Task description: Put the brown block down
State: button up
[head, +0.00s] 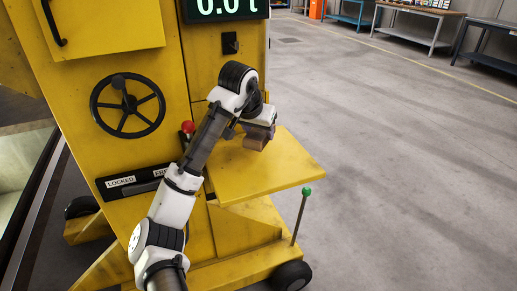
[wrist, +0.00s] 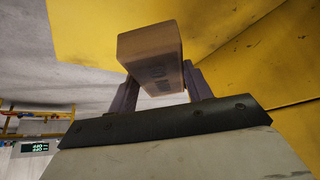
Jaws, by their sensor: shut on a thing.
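The brown block (wrist: 150,60) is between the two fingers of my gripper (wrist: 158,88) in the wrist view, with dark markings on its face. In the head view the brown block (head: 256,143) shows small at the end of my arm, over the yellow shelf (head: 290,165) on the yellow machine. My gripper (head: 258,136) is shut on it. I cannot tell whether the block touches the shelf. My gripper hides part of it.
The yellow machine (head: 150,70) carries a black handwheel (head: 127,105), a red knob (head: 188,127), a "LOCKED" label (head: 121,182) and a display (head: 226,8). A green-tipped lever (head: 307,191) stands by the shelf's front right corner. Workbenches (head: 415,25) stand far back; the floor at right is clear.

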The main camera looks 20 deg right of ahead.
aim_at(258, 159)
jog(key=shift+f, duration=3)
jog(key=shift+f, duration=0.1)
jog(key=o, duration=1)
jog(key=shift+o, duration=0.2)
jog(key=v, duration=1.2)
